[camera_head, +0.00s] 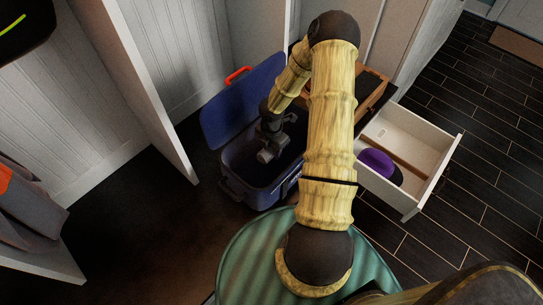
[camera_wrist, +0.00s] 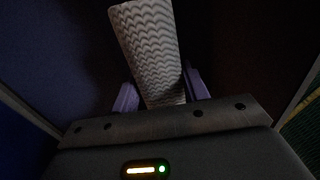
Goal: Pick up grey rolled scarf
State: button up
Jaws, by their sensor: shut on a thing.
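The grey rolled scarf (camera_wrist: 150,45) has a light wavy pattern and shows upright in the wrist view, between the two purple fingertips of my gripper (camera_wrist: 160,92). My gripper is shut on it. In the head view, my gripper (camera_head: 267,152) is down at the open blue bin (camera_head: 244,187), and a small grey end there is probably the scarf. The wrist view is dark, and the scarf's lower end is hidden by the gripper.
The bin's blue lid (camera_head: 238,100) with a red handle stands open behind. An open white drawer (camera_head: 425,150) at right holds a purple and black cap (camera_head: 377,163). A wooden crate (camera_head: 370,90) stands behind my arm. A white panel (camera_head: 150,85) rises at left.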

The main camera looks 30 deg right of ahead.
notch_tip(320, 180, up, 9)
jog(key=shift+f+p, duration=0.15)
jog(key=shift+p, duration=0.7)
